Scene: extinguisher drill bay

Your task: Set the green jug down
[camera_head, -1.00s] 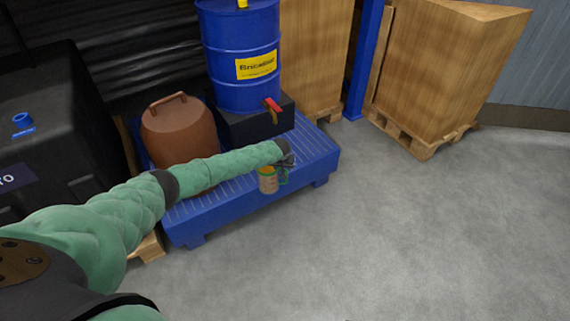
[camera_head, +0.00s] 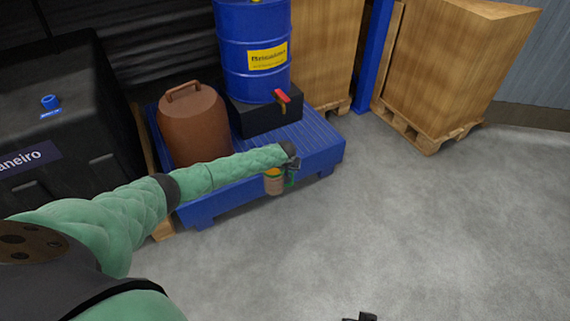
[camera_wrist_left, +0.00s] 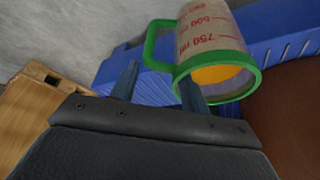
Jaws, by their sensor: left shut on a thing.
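The green jug (camera_head: 273,184) has a see-through body, a green rim and handle, and an orange-yellow content. In the wrist view the jug (camera_wrist_left: 212,45) shows its red volume marks and open mouth. A small dark piece at the head view's bottom edge looks like my right gripper (camera_head: 360,317), mostly cut off.
A brown lidded container (camera_head: 193,125) and a black block (camera_head: 262,118) under a blue drum (camera_head: 252,60) stand on the pallet. A red-handled tap (camera_head: 282,97) juts out at the drum. A black tank (camera_head: 55,120) is at left. The pallet's right end and the floor are clear.

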